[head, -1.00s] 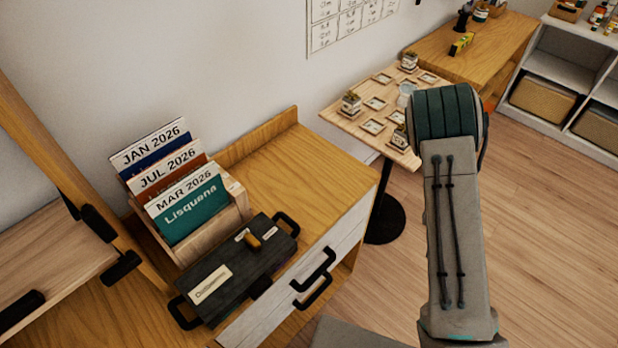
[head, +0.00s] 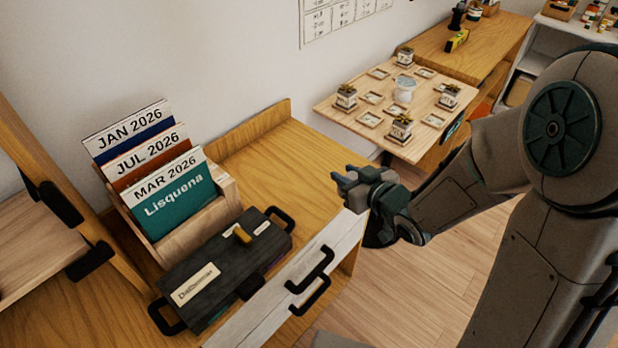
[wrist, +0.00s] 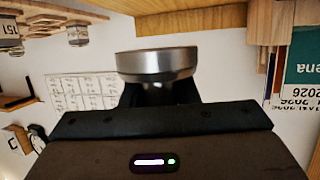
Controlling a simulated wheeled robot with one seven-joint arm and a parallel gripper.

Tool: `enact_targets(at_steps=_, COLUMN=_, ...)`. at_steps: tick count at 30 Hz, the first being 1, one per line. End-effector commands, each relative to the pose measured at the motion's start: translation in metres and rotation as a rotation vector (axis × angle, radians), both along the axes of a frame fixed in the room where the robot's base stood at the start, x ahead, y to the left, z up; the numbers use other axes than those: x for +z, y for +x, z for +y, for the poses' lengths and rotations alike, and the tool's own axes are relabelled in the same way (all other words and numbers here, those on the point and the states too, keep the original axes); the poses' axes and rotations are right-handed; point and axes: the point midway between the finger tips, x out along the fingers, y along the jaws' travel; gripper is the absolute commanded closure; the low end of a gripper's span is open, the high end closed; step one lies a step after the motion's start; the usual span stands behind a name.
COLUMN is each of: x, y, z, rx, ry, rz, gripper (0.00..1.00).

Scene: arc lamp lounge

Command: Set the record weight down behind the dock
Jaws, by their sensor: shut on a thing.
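The record weight (wrist: 157,64), a round silvery metal piece with a wide top and narrower stem, shows in the wrist view. My gripper (wrist: 160,95) is shut on its stem and holds it in the air. I cannot tell for sure which thing is the dock. A dark lidded box (head: 222,268) with black end handles, a yellowish knob and pale labels lies on the cabinet, left of and below my gripper.
The wooden cabinet (head: 290,165) has a bare top behind and right of the box. A wooden holder (head: 190,237) with calendar cards stands against the wall side. A small table (head: 385,150) with potted plants and square coasters stands beyond. A wooden ladder-like frame is at left.

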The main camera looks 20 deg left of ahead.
Motion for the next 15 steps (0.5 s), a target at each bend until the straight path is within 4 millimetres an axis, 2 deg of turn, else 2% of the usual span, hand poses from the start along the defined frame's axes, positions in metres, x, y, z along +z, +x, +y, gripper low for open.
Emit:
enact_targets(at_steps=5, x=-0.004, y=0.001, z=0.013, rx=0.028, ry=0.001, rz=0.002, gripper=1.00)
enact_targets(at_steps=15, x=-0.040, y=0.036, z=0.061, rx=0.026, ry=0.002, rz=0.004, gripper=1.00)
